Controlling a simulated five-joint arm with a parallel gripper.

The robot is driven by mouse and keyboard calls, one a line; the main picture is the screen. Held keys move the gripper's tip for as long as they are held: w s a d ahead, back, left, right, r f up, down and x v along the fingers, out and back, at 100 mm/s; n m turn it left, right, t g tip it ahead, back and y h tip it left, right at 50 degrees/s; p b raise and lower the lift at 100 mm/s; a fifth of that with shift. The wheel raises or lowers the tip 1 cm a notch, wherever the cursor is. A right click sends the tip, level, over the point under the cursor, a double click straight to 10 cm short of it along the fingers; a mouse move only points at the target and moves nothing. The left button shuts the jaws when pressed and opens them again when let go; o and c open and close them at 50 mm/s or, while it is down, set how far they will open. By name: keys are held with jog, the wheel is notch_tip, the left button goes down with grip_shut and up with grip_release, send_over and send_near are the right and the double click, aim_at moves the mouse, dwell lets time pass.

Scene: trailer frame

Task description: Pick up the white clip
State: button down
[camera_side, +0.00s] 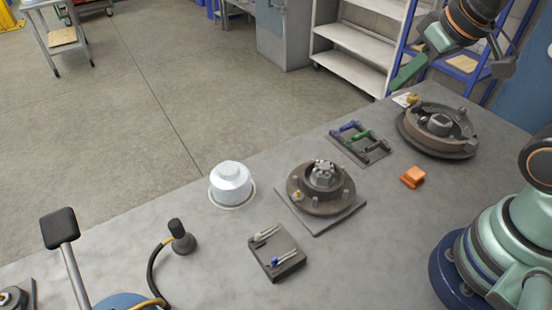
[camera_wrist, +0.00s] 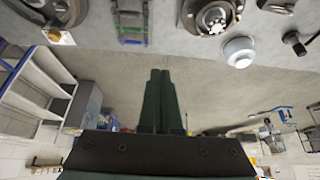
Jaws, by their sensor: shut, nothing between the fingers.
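A small pale, whitish clip (camera_side: 265,234) lies on a dark square tray (camera_side: 272,268) near the front middle of the table in the side view. A second small piece, blue and whitish (camera_side: 284,258), lies beside it on the same tray. I cannot tell for certain which of them is the white clip. The tray is cut off at the top edge of the wrist view (camera_wrist: 277,6). My gripper (camera_side: 396,87) is high at the upper right of the side view, well away from the tray. Its green fingers are shut together and empty in the wrist view (camera_wrist: 160,72).
A round brake assembly (camera_side: 321,200) on a plate, a white capped container (camera_side: 230,185), a rack with blue and green pieces (camera_side: 360,146), an orange block (camera_side: 412,177) and a second drum (camera_side: 438,130) stand on the table. A black knob with a cable (camera_side: 181,238) is left of the tray.

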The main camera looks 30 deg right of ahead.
jog(key=c, duration=0.9)
grip_release()
jog(key=n+g, duration=0.6)
jog(key=n, duration=1.2)
send_over(256, 235)
notch_tip(256, 235, down, 10)
notch_tip(256, 235, down, 11)
